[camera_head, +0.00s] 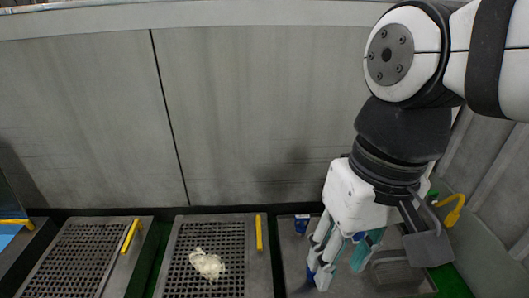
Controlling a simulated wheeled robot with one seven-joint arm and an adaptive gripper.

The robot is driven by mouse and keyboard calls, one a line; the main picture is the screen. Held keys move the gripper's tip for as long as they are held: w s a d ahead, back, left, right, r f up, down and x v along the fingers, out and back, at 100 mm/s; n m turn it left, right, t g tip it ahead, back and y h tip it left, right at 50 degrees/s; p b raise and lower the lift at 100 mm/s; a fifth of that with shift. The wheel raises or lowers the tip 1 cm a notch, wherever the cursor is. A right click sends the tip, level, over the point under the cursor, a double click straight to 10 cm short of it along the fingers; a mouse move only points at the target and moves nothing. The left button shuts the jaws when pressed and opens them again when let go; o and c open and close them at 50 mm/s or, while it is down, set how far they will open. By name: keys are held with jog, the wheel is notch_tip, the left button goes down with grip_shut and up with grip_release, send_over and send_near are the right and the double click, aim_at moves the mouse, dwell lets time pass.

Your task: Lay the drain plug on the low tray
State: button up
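I cannot pick out the drain plug with certainty. A small dark blue thing with a pale mark (301,223) sits at the back left of the right-hand bay, left of my gripper. My gripper (335,268) points down over that right-hand bay (291,252). Its pale fingers and some blue and teal parts show, but they overlap, so I cannot tell whether it holds anything. Which surface is the low tray is not clear; a grated tray (174,275) stands in the middle and another grated tray (40,284) at the left.
A crumpled off-white lump (207,264) lies on the middle grate. Yellow bars (259,232) (130,236) stand at the trays' right edges. A yellow hook-shaped handle (454,210) is at the right. A tall grey wall (255,110) closes off the back.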

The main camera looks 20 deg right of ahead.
jog(key=shift+s+d+f+n+h, duration=0.15)
jog(key=shift+s+d, duration=0.1)
jog(key=shift+s, duration=0.35)
jog(key=shift+s+d+r+n+h, duration=0.1)
jog(key=shift+s+d+n+h, duration=0.1)
jog(key=shift+s, duration=0.45)
jog(key=shift+s+d+f+n+h, duration=0.15)
jog(key=shift+s+d, duration=0.1)
jog(key=shift+s, duration=0.35)
